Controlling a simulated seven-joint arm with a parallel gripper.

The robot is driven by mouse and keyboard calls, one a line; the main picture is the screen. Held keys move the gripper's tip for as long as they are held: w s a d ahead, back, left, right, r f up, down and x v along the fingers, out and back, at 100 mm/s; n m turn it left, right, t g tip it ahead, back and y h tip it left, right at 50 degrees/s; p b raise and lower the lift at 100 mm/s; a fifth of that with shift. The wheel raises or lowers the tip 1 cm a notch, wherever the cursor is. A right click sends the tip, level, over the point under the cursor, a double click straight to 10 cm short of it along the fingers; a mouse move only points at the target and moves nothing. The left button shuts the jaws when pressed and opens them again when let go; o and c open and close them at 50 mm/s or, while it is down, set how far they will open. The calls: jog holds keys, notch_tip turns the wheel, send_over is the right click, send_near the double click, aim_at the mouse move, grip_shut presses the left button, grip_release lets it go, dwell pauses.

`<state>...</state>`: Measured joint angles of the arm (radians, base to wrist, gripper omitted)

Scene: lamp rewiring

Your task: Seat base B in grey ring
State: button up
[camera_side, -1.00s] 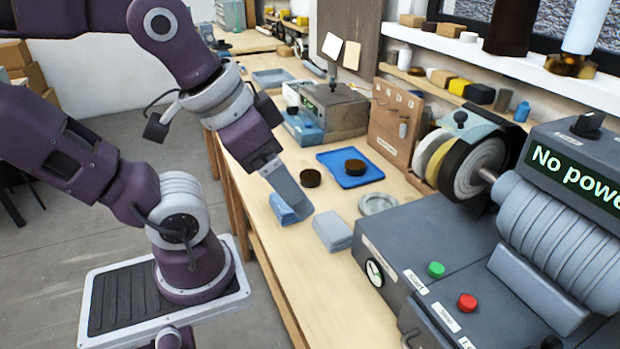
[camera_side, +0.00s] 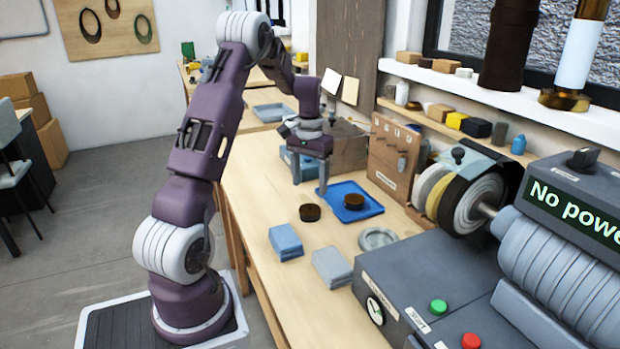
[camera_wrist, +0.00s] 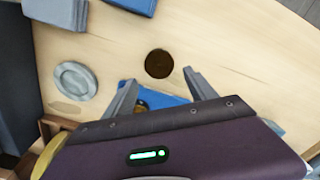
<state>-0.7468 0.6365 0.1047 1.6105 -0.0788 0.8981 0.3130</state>
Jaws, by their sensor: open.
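Two dark brown round bases are in view, and I cannot tell which is B. One base (camera_side: 309,212) lies on the bare wood; it also shows in the wrist view (camera_wrist: 159,64). The other base (camera_side: 354,202) sits on the blue tray (camera_side: 335,190); in the wrist view it is mostly hidden behind my gripper. The grey ring (camera_side: 378,239) lies flat on the bench near the grey machine, and shows empty in the wrist view (camera_wrist: 62,80). My gripper (camera_side: 309,188) points down above the bench near the tray, open and empty, its fingers (camera_wrist: 160,88) apart.
A blue folded stack (camera_side: 285,241) and a grey one (camera_side: 332,267) lie on the front of the bench. The grey machine (camera_side: 430,275) with green and red buttons stands at right. A wooden peg board (camera_side: 392,160) stands behind the tray.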

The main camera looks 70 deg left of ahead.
aim_at(310, 209)
jog(key=shift+d+f, duration=0.1)
jog(key=shift+f, duration=3.55)
jog(key=shift+c, duration=0.4)
jog(key=c, duration=1.1)
jog(key=shift+r, duration=2.55)
jog(key=shift+w, duration=0.1)
